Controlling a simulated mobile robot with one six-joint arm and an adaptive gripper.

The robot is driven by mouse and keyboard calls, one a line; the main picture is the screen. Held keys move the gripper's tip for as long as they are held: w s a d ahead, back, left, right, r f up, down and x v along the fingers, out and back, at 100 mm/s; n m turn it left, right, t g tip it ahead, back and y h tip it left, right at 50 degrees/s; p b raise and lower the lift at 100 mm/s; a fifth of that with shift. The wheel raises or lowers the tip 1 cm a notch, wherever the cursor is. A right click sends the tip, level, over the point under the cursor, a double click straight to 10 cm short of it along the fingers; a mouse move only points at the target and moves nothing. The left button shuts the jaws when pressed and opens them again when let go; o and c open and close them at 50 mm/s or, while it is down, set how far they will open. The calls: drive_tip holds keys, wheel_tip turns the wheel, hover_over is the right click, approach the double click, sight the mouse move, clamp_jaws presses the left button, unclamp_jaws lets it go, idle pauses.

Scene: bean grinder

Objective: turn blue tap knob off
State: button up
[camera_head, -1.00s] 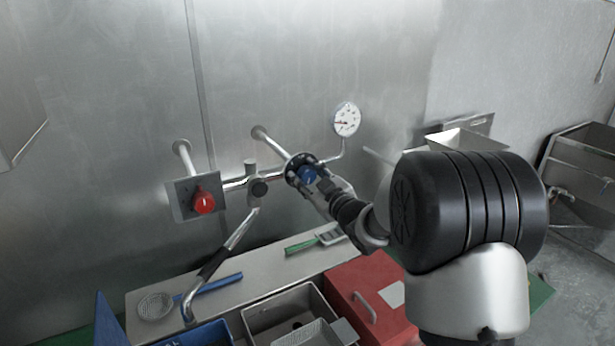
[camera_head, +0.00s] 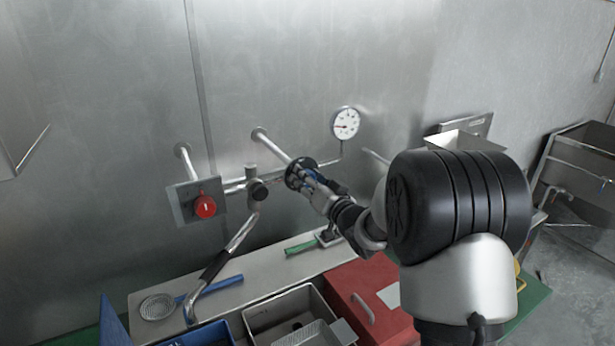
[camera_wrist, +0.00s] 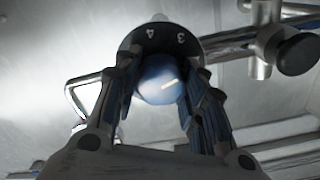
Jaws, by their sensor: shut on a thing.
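The blue tap knob (camera_wrist: 158,80) sits on a dark round dial plate with white numbers (camera_wrist: 165,38) in the wrist view. It has a short pale mark on its face. My gripper (camera_wrist: 158,95) has a finger on each side of the knob and is shut on it. In the head view my gripper (camera_head: 308,178) reaches the dial on the wall pipe from the right. There the fingers hide most of the knob. The red tap knob (camera_head: 205,207) is on a square plate to the left, with its white mark near upright.
A faucet spout (camera_head: 222,258) hangs between the knobs. A gauge (camera_head: 346,123) is above right. Below are a shelf with a strainer (camera_head: 158,306), a green-handled brush (camera_head: 301,247), a red box (camera_head: 372,300) and grey bins (camera_head: 290,312).

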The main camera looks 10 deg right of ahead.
drive_tip(key=m+p, duration=0.2)
drive_tip(key=m, duration=0.3)
drive_tip(key=shift+m, duration=0.4)
drive_tip(key=m+p, duration=0.2)
drive_tip(key=m, duration=0.3)
drive_tip(key=m+p, duration=0.2)
drive_tip(key=m, duration=0.3)
drive_tip(key=shift+m, duration=0.4)
drive_tip(key=m+p, duration=0.2)
drive_tip(key=m, duration=0.2)
drive_tip(key=shift+f+m, duration=0.1)
drive_tip(key=shift+m, duration=0.3)
drive_tip(key=o, duration=1.1)
